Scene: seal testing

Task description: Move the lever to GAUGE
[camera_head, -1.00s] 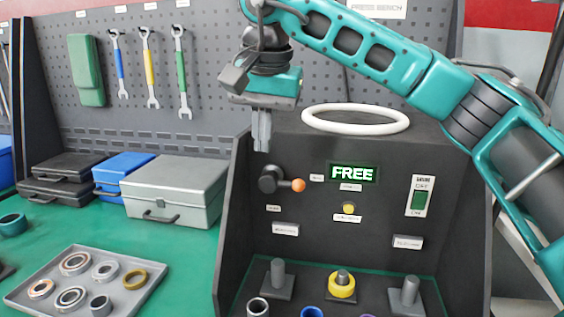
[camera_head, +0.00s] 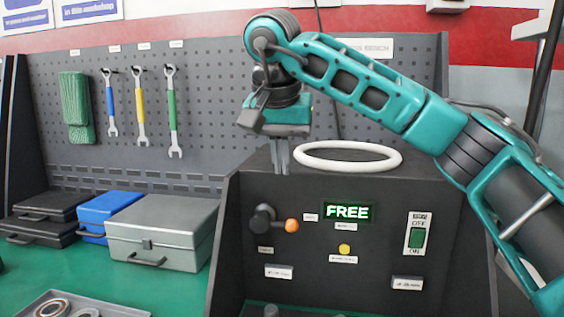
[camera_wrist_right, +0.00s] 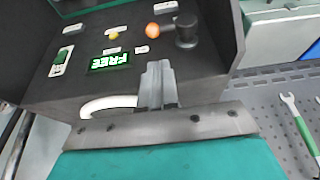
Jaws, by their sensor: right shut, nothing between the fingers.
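The lever (camera_head: 268,220) is on the dark front panel of the press bench, a black hub with an orange knob (camera_head: 291,226) pointing right. It also shows in the right wrist view (camera_wrist_right: 186,30), with its orange knob (camera_wrist_right: 152,30). The green display (camera_head: 348,212) beside it reads FREE. My right gripper (camera_head: 279,172) points down above the lever, at the panel's top edge, apart from the knob. Its fingers are together and empty, and they also show in the right wrist view (camera_wrist_right: 157,70). My left gripper is not in view.
A white ring (camera_head: 347,148) lies on top of the housing, close to my right fingers. A yellow button (camera_head: 344,249) and a green switch (camera_head: 417,238) are on the panel. A grey case (camera_head: 165,228) stands left of the housing. Wrenches hang on the pegboard behind.

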